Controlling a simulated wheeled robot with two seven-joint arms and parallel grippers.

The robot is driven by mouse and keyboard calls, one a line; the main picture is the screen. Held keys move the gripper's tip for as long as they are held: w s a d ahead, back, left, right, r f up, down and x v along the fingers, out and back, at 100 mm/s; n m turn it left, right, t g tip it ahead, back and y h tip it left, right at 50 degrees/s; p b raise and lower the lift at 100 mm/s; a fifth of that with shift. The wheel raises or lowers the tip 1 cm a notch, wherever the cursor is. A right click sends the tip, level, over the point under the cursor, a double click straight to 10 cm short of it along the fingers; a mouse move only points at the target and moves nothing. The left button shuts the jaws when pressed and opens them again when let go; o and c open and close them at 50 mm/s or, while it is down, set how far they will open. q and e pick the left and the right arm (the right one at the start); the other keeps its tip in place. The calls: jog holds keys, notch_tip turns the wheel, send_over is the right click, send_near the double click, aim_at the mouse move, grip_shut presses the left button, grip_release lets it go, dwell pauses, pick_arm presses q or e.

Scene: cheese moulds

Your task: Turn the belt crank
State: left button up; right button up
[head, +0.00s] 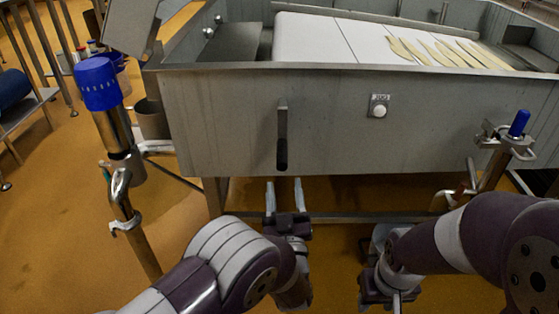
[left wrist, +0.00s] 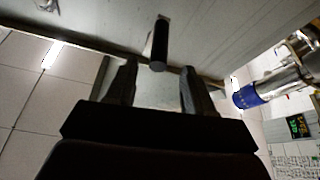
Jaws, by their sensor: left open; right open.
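The belt crank (head: 282,135) is a dark upright bar with a black grip at its lower end, on the front wall of the steel vat. It also shows in the left wrist view (left wrist: 160,42), above and between my fingers, apart from them. My left gripper (head: 285,183) is open and empty just below the crank, its fingers pointing up toward the vat; in the left wrist view the two fingers (left wrist: 159,85) are spread. My right gripper (head: 385,300) is low at the right, well away from the crank; its fingertips are hard to make out.
The steel vat (head: 225,125) carries a white belt (head: 310,38) with pale strips (head: 445,52). A knob (head: 379,112) sits right of the crank. A blue-capped valve pipe (head: 97,85) stands at the left, and a blue-handled valve (head: 519,123) at the right. Orange floor lies below.

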aim_at(282, 159)
pick_arm(q)
jog(key=b+x, duration=0.1)
jog(key=x, duration=0.3)
jog(key=b+x, duration=0.2)
jog(key=x, duration=0.2)
jog(key=shift+w+f, duration=0.1)
jog(key=shift+w, duration=0.3)
jog(key=shift+w+r, duration=0.25)
jog(key=shift+c, duration=0.4)
grip_shut()
